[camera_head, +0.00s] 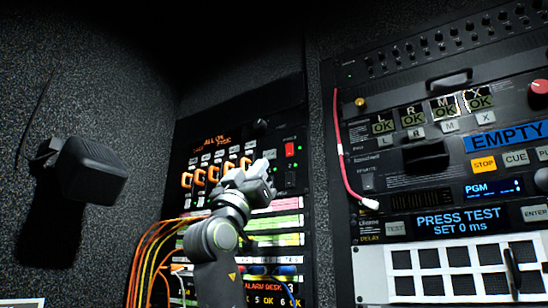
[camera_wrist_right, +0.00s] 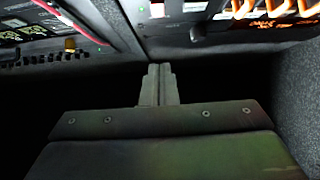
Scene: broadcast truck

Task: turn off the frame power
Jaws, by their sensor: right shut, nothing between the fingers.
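The frame rack (camera_head: 246,120) is a black panel with an orange-lit display and a row of orange handles. A red lit rocker switch (camera_head: 291,149) sits at its upper right, with small green lights beside it. My right gripper (camera_head: 268,171) is in front of the rack, just left of and below the red switch in the head view. Its fingers are shut and empty, and they also show together in the right wrist view (camera_wrist_right: 158,72). I cannot tell whether they touch the panel. My left gripper is not in view.
A second rack (camera_head: 430,150) with lit buttons and screens stands to the right. A red cable (camera_head: 341,150) hangs down its left side. Orange and yellow cables (camera_head: 150,252) loop at the lower left. A black box-shaped object (camera_head: 92,170) is on the left wall.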

